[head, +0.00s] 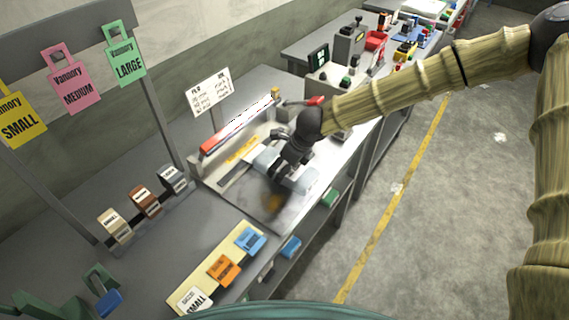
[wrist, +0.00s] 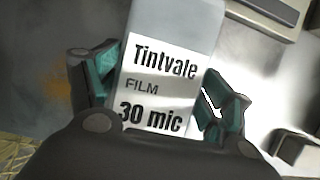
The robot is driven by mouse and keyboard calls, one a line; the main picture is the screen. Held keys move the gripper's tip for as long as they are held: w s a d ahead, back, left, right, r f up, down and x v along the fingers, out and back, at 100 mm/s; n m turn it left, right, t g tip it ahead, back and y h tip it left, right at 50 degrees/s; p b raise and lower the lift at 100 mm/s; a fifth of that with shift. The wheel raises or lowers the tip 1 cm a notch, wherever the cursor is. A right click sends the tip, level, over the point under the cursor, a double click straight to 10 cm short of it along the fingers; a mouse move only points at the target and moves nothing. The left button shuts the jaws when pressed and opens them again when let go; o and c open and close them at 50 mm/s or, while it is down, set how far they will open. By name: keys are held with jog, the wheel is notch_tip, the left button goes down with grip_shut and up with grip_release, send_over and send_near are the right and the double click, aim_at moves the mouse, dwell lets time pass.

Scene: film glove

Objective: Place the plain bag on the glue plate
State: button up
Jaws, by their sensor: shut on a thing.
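My gripper (head: 285,175) is low over the metal worktop of the middle bench. In the wrist view its teal-padded fingers (wrist: 160,95) are shut on a pale grey pack (wrist: 172,45) with a white label reading "Tintvale FILM 30 mic". I cannot tell whether the pack touches the surface below. No item is clearly marked as the plain bag or the glue plate. A shiny grey metal surface with a blurred orange-brown patch (head: 272,203) lies just below the gripper, and the patch also shows in the wrist view (wrist: 55,85).
A red-and-white bar (head: 240,122) runs along the bench's back, with a sign (head: 209,92) behind it. A board (head: 212,283) with small coloured packs lies in front. Vannory tags (head: 72,78) hang at left. Clear floor (head: 455,215) lies right.

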jog(key=o, duration=1)
jog(key=shift+f, duration=0.1)
jog(key=shift+o, duration=0.2)
jog(key=b+v, duration=0.2)
jog(key=v, duration=1)
jog(key=shift+a, duration=0.1)
